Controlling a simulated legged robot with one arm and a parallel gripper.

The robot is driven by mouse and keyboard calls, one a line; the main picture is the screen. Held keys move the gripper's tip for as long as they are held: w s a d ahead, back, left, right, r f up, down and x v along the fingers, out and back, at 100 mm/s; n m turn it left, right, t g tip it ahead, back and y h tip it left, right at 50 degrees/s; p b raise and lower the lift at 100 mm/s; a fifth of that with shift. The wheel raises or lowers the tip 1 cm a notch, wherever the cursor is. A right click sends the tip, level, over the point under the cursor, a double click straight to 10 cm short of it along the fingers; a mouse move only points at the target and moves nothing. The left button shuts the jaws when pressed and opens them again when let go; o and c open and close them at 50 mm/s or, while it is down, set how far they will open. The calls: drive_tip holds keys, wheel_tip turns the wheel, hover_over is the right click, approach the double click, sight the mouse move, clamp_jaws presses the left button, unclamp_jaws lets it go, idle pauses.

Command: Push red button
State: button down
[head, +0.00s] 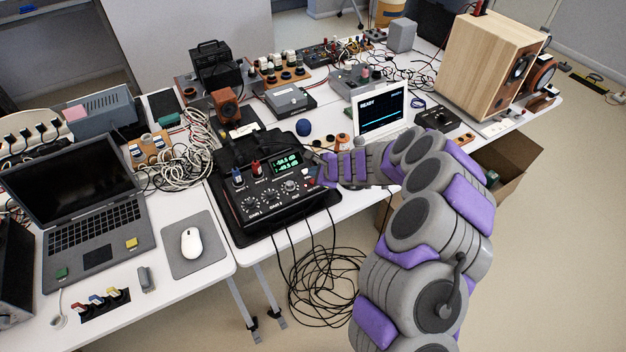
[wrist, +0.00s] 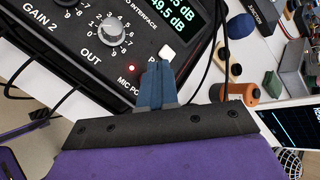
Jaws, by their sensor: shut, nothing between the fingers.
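A black audio interface (head: 270,185) with a green display and several knobs sits on the white table in the head view. Its panel (wrist: 75,45) fills the upper left of the wrist view. A small round glowing red light or button (wrist: 131,68) is on the panel above the "MIC PO" lettering. In the head view my gripper (head: 322,168) is at the interface's right edge. Contact cannot be told.
A laptop (head: 85,190) and a white mouse (head: 192,242) are to the left. A small screen (head: 381,112) stands behind my arm. A wooden speaker (head: 488,65) is at the back right. Black cables (head: 325,285) hang off the table's front edge.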

wheel_tip(320, 180, up, 6)
drive_tip(key=p, duration=0.4)
drive_tip(key=shift+f, duration=0.2)
